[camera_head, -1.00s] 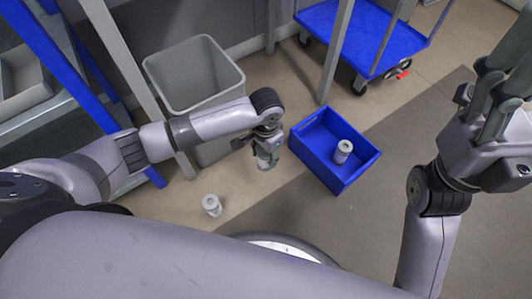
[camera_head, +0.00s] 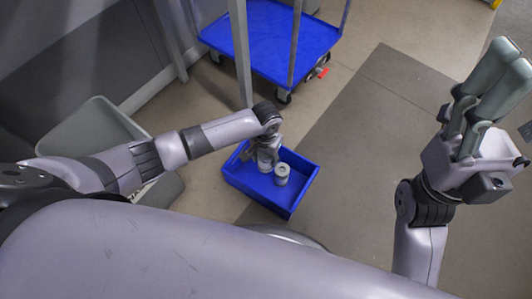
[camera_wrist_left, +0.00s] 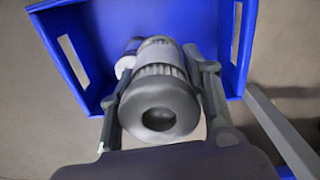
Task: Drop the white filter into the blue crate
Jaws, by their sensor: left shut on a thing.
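The blue crate (camera_head: 290,206) stands on the floor near the middle of the head view. My left gripper (camera_head: 264,158) is over its left part, shut on a white filter (camera_head: 265,168). In the left wrist view, the held filter (camera_wrist_left: 160,100) shows its dark round end and ribbed pale body between the two fingers, with the crate (camera_wrist_left: 85,45) behind it. I cannot tell how high it is above the crate floor. A second white filter (camera_head: 282,174) stands inside the crate, right of the gripper. My right gripper (camera_head: 488,95) is raised at the right, fingers up, away from the crate.
A grey bin (camera_head: 85,130) stands left of the crate, partly behind my left arm. A blue cart (camera_head: 275,40) with grey posts is behind the crate. A grey post (camera_head: 240,50) rises close behind the crate. Floor to the crate's right is clear.

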